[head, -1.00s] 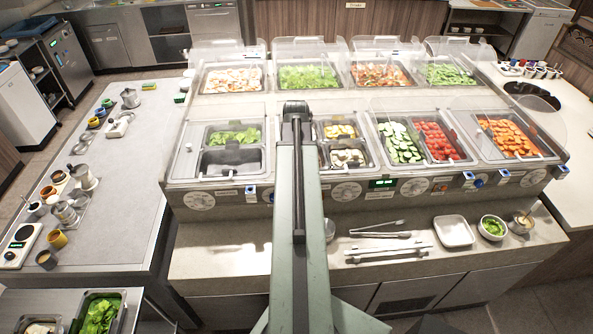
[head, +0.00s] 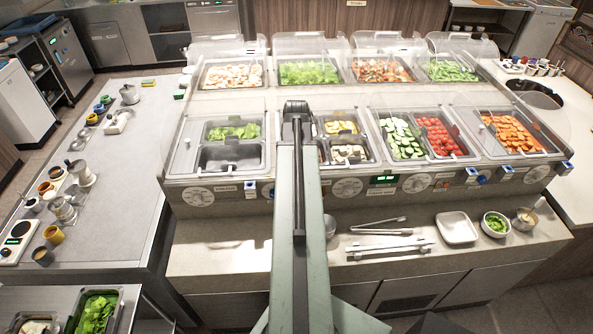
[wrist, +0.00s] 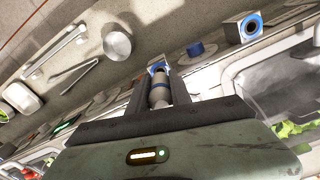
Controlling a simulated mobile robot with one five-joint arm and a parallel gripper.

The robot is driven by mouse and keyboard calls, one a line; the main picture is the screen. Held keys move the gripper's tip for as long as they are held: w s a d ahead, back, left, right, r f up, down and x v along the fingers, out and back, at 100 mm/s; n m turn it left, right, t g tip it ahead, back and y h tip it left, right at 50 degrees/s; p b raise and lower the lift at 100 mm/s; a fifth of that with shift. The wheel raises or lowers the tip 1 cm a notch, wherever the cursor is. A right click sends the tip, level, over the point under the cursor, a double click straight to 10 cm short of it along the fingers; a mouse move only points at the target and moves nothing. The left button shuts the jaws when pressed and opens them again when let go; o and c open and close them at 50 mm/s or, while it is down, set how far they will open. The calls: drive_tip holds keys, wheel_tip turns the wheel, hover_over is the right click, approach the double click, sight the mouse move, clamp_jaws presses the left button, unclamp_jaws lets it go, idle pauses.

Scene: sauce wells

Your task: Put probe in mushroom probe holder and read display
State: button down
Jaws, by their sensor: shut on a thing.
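In the wrist view my gripper (wrist: 160,92) is shut on the probe, a grey cylinder (wrist: 160,95) with a blue band. A blue-and-white probe holder (wrist: 157,67) shows just beyond the fingertips; I cannot tell whether the probe touches it. Another holder with a blue ring (wrist: 243,27) is to the right. In the head view my arm hides the gripper and the probe. A lit green display (head: 383,180) sits on the bar's front panel, right of my arm. A pan of pale pieces, perhaps mushrooms (head: 350,153), is just right of my arm.
The salad bar has clear guards (head: 518,122) over its pans. Dials (head: 347,187) and more blue-and-white holders (head: 250,186) line its front. Tongs (head: 378,223), a white tray (head: 457,228) and a bowl of greens (head: 495,224) lie on the front ledge. A side counter (head: 125,190) stands left.

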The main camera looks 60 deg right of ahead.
drive_tip(key=shift+f, duration=0.1)
drive_tip(key=shift+f+b, duration=1.2)
drive_tip(key=shift+b, duration=0.1)
drive_tip(key=c, duration=1.1)
unclamp_jaws()
drive_tip(key=shift+r, duration=0.15)
wheel_tip(320, 180, up, 8)
drive_tip(key=p, duration=0.8)
drive_tip(key=shift+f, duration=0.25)
